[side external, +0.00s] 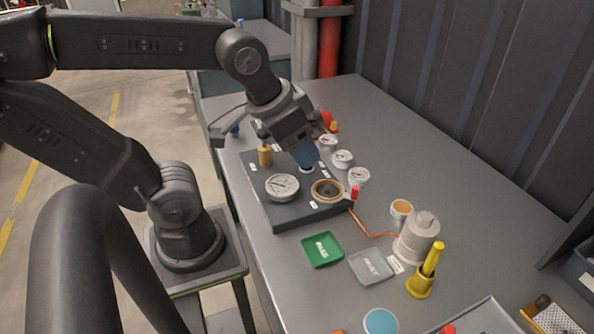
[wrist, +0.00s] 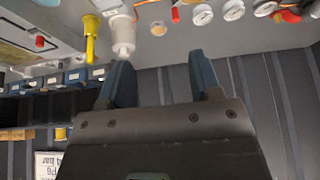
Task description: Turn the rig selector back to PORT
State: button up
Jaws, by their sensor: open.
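A dark panel (side external: 290,214) lies on the grey bench and carries dials and knobs. My gripper (side external: 307,157) is over the panel's back part, its blue fingers pointing down at a small pale round fitting (side external: 306,169) that they partly cover. I cannot tell whether this fitting is the rig selector, and no PORT lettering is readable. A large white gauge (side external: 282,187) and an orange-ringed round part (side external: 327,190) are in front of it. In the wrist view my gripper (wrist: 160,68) has its two blue fingers spread with nothing between them; the selector cannot be made out there.
A brass-coloured post (side external: 265,155) stands left of the gripper. Small gauges (side external: 342,158) line the panel's right side. Green (side external: 322,249) and grey (side external: 371,266) trays, a pale pump-like body (side external: 418,238) and a yellow part (side external: 427,272) are nearer. The bench's back right is clear.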

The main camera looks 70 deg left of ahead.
jog(key=w+a+f+g, duration=0.25)
jog(key=w+a, duration=0.25)
jog(key=a, duration=0.4)
jog(key=w+a+f+g, duration=0.25)
jog(key=w+a, duration=0.25)
jog(key=a, duration=0.4)
notch_tip(320, 180, down, 13)
jog(key=shift+d+f, duration=0.15)
jog(key=shift+f, duration=0.05)
jog(key=shift+c, duration=0.3)
jog(key=c, duration=0.9)
